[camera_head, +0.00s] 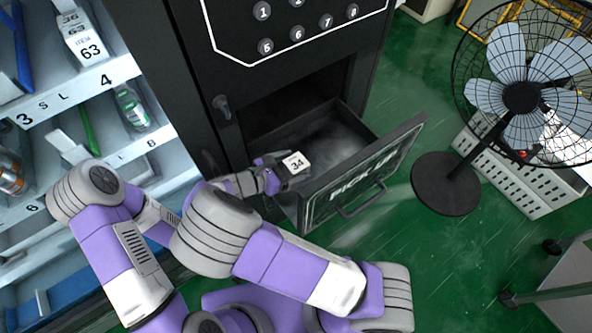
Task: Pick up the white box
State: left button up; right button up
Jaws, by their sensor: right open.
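A small white box (296,162) marked 34 shows at the left end of the open pick-up drawer (376,165) of the black vending machine. My right gripper (276,176) is at the drawer's left end, low and just left of the box. It is open, and its fingertips are partly hidden. I cannot tell whether the box stands between the fingers or only beside them. My left gripper cannot be made out; purple and grey arm links fill the lower left and middle.
Shelves at the left hold another white box (83,42) marked 63, a green bottle (131,107) and other goods. A black fan (520,97) stands on the green floor at the right. The drawer front and side walls surround the drawer space.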

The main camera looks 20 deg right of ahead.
jog(key=shift+x, duration=0.8)
jog(key=c, duration=1.1)
